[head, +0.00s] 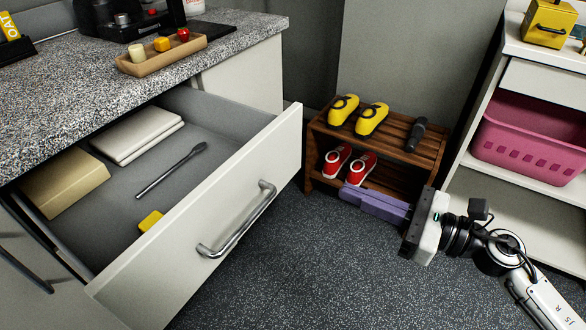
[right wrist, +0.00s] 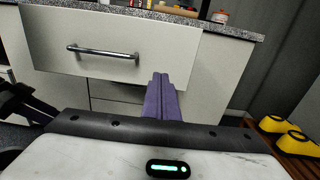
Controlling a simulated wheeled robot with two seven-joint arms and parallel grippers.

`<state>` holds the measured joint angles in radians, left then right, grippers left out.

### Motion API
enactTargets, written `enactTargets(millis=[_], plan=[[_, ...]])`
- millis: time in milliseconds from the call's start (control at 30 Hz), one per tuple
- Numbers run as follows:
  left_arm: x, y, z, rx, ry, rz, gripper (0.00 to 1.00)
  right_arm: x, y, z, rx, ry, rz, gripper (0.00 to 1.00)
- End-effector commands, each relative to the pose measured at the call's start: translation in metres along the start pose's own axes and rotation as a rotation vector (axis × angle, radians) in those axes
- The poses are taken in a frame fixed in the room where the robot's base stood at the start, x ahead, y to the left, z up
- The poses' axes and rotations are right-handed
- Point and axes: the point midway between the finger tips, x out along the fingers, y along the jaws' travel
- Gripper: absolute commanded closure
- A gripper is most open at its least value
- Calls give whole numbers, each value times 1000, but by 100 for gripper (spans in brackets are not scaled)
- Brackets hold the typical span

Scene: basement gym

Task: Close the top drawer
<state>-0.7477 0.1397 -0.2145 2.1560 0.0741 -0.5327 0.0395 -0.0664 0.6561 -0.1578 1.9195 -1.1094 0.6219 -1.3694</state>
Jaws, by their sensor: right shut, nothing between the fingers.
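The top drawer (head: 250,185) is pulled far out from under the speckled counter, its white front facing right with a curved metal handle (head: 238,222). In the right wrist view the drawer front (right wrist: 165,55) and its bar handle (right wrist: 103,52) show ahead. My right gripper (head: 345,191) has its purple fingers shut, empty and pointing left toward the drawer front, apart from it in the head view. In the right wrist view the fingertips (right wrist: 161,75) overlap the drawer front's lower right part; I cannot tell the gap.
The drawer holds pale stacked items (head: 138,133), a tan box (head: 62,182), a dark utensil (head: 172,170) and a yellow item (head: 150,221). A wooden shoe rack (head: 400,147) stands behind my right gripper. A white shelf with a pink basket (head: 530,140) is at right. Floor before the drawer is clear.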

Motion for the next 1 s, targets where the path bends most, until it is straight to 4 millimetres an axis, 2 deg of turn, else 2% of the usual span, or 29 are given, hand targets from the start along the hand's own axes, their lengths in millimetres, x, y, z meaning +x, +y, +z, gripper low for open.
enactTargets(millis=[400,600,800,1000], plan=[[-4,0,-2,10,-12,-3,69,85,0,5,8,-8,-1,100],[-4,0,-3,14,-13,-4,69,117,1,4,10,-7,-1,100],[-4,0,-3,15,-13,-4,69,131,0,2,10,-5,-2,100],[-4,-1,-3,15,-13,-4,69,132,0,2,10,-4,-3,100]])
